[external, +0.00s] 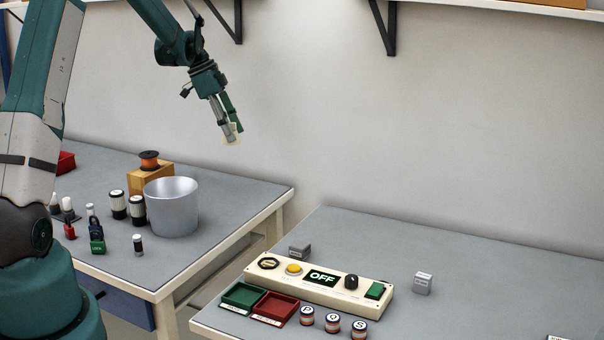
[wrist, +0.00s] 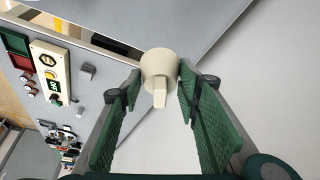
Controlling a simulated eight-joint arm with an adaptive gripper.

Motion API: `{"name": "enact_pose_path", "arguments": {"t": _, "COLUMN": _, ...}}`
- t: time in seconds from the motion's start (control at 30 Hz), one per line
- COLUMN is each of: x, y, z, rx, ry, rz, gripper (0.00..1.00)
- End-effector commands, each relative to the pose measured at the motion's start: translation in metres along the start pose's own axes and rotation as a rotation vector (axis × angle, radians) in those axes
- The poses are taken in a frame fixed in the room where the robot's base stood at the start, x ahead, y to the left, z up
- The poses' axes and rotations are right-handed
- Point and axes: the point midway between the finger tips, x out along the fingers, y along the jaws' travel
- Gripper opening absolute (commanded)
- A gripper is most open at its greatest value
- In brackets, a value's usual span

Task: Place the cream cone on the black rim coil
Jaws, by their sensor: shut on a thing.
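My gripper (external: 230,132) is shut on the cream cone (wrist: 158,64), high above the left table's right edge. In the wrist view my gripper (wrist: 158,88) has its fingers on either side of the cone, whose broad round part points away from me and narrow part toward me. In the external view the cone (external: 232,139) is small and partly hidden by the fingers. An orange spool with dark rims (external: 149,161) sits on a wooden block. I cannot tell which is the black rim coil.
A grey metal bucket (external: 172,208) and black-and-white cylinders stand on the left table. The cream control panel (external: 318,283), green tray (external: 243,296), red tray (external: 276,308) and striped cylinders (external: 333,323) are on the right table. A gap separates the tables.

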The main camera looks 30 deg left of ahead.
Motion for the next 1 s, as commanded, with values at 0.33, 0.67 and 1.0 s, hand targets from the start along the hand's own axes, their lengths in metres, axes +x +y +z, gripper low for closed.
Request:
{"name": "enact_pose_path", "arguments": {"t": 0.33, "x": -0.066, "y": -0.012, "z": 0.089, "rx": -0.118, "ry": 0.000, "rz": -0.049, "gripper": 0.21}}
{"name": "enact_pose_path", "arguments": {"t": 0.67, "x": -0.124, "y": -0.010, "z": 0.171, "rx": -0.226, "ry": 0.000, "rz": -0.094, "gripper": 0.21}}
{"name": "enact_pose_path", "arguments": {"t": 1.0, "x": -0.162, "y": -0.003, "z": 0.226, "rx": -0.300, "ry": -0.001, "rz": -0.125, "gripper": 0.21}}
